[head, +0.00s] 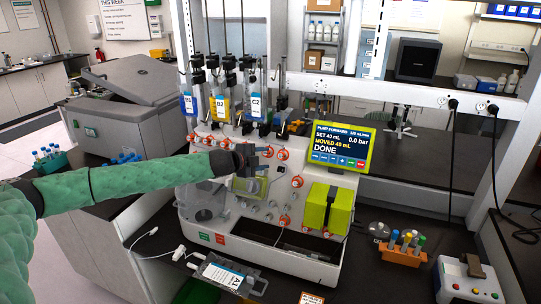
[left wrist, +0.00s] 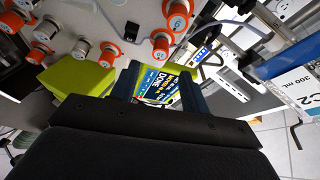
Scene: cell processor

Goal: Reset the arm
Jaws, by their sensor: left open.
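My left arm comes in from the left in the head view, stretched out level in a green sleeve. My left gripper (head: 262,160) is in front of the white cell processor (head: 205,225), near its orange knobs. In the left wrist view the left gripper (left wrist: 162,84) has its two dark fingers apart, with nothing held between them. The processor's lit screen (left wrist: 165,82) shows through the gap, behind the fingers. In the head view the screen (head: 338,147) reads pump forward, moved 40 mL, DONE, 0.0 bar. My right gripper is not in view.
An orange tube rack (head: 404,250) and a switch box (head: 468,281) stand right.

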